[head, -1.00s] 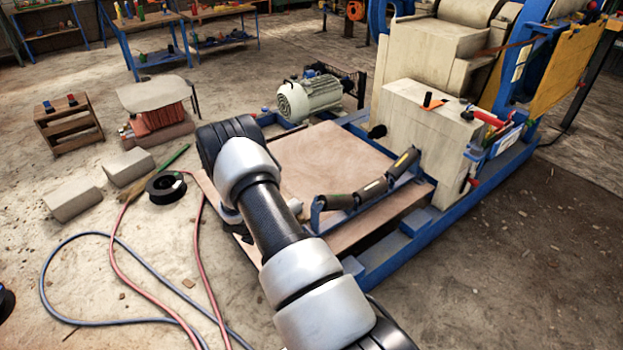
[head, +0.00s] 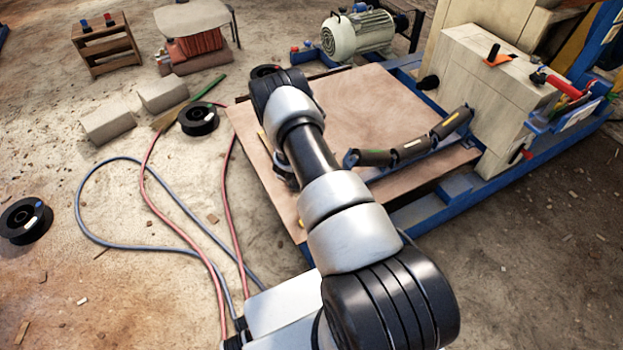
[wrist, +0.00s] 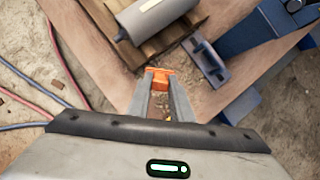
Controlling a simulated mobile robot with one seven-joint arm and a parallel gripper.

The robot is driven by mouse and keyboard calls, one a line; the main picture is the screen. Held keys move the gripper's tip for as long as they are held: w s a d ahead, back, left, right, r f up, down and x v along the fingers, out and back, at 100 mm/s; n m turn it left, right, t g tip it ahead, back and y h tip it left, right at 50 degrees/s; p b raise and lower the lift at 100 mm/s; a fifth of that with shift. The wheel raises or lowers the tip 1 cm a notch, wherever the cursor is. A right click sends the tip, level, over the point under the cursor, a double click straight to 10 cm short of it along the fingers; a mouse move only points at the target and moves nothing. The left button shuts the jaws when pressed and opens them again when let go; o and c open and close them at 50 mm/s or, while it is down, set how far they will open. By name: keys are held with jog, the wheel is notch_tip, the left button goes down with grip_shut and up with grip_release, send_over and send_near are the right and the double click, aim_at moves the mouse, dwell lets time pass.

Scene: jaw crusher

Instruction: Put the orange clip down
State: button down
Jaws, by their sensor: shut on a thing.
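The orange clip (wrist: 160,76) shows in the wrist view, between the fingertips of my gripper (wrist: 161,84). The gripper is shut on it. Behind and below the clip are the brown wooden board (wrist: 78,30) and a patch of rough ground. In the head view my arm hides most of the gripper and I cannot make out the clip there. The gripper end of my arm is over the left part of the wooden board (head: 350,105). I cannot tell the clip's height above what lies below it.
A grey roller (wrist: 158,14) and a blue bracket (wrist: 208,62) are just beyond the fingertips. Hoses (head: 180,240) and a black spool (head: 198,118) lie on the floor at left.

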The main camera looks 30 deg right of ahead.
jog(key=shift+f+b, duration=0.6)
jog(key=shift+f, duration=1.75)
jog(key=shift+f, duration=0.2)
jog(key=c, duration=1.6)
grip_release()
